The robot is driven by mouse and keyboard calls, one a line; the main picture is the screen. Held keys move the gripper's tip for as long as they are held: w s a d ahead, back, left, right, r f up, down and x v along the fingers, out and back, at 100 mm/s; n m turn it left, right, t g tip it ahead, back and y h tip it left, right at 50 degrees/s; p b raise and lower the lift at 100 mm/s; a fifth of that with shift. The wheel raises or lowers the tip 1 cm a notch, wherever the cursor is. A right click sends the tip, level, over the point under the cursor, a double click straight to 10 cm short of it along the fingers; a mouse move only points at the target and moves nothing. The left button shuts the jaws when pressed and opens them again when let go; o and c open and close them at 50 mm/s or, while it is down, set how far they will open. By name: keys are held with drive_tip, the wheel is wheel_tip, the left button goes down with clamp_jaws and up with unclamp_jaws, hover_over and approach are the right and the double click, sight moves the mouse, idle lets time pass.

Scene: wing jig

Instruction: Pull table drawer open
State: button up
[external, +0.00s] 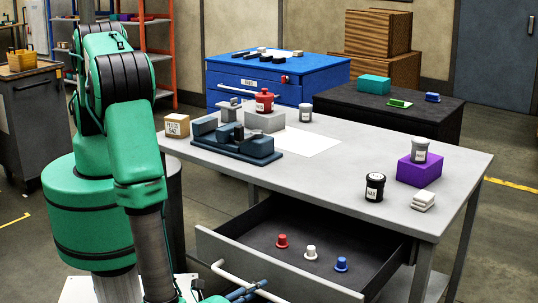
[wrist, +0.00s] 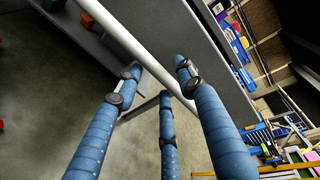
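The table drawer (external: 206,244) is pulled well out from under the grey worktable (external: 340,185) in the external view. A red peg (external: 282,241), a white peg (external: 310,252) and a blue peg (external: 341,264) stand inside it. Its white bar handle (external: 232,272) runs along the front. My gripper (external: 246,291) is at the handle, low in the external view and partly cut off by the frame. In the wrist view its blue fingers (wrist: 156,68) are spread, with the white bar (wrist: 118,36) crossing between their tips. Firm contact with the bar cannot be seen.
On the tabletop are a dark blue fixture (external: 235,143), a red pot (external: 264,100), a purple block (external: 419,170) and a black jar (external: 375,187). A blue cabinet (external: 275,72) and a black table (external: 390,105) stand behind. Floor shows left of the table.

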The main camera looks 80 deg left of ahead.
drive_tip(key=v, duration=0.9)
drive_tip(key=shift+s+d, duration=0.25)
drive_tip(key=shift+r, duration=0.1)
drive_tip(key=w+a+r+n+g+h, duration=0.1)
drive_tip(key=w+a+r+n+g, duration=0.2)
drive_tip(key=a+r, duration=0.55)
drive_tip(key=w+a+r+g+h, duration=0.1)
drive_tip(key=w+a+r+g, duration=0.35)
drive_tip(key=r, duration=0.65)
drive_tip(key=w+a+r+n+g+h, duration=0.1)
drive_tip(key=w+a+r+n+g, duration=0.2)
drive_tip(key=a+r, duration=0.6)
drive_tip(key=s+a+r+n+h, duration=0.1)
drive_tip(key=s+a+r+h, duration=0.15)
drive_tip(key=a+r, duration=0.45)
drive_tip(key=s+a+r+h, duration=0.1)
drive_tip(key=a+r+h, duration=0.2)
drive_tip(key=a+r, duration=0.35)
drive_tip(key=s+a+r+n+t+h, duration=0.2)
drive_tip(key=s+a+r+t, duration=0.3)
drive_tip(key=s+a+r, duration=0.3)
drive_tip(key=shift+s+a+h, duration=0.35)
drive_tip(key=shift+s+a, duration=0.5)
drive_tip(key=shift+s, duration=0.8)
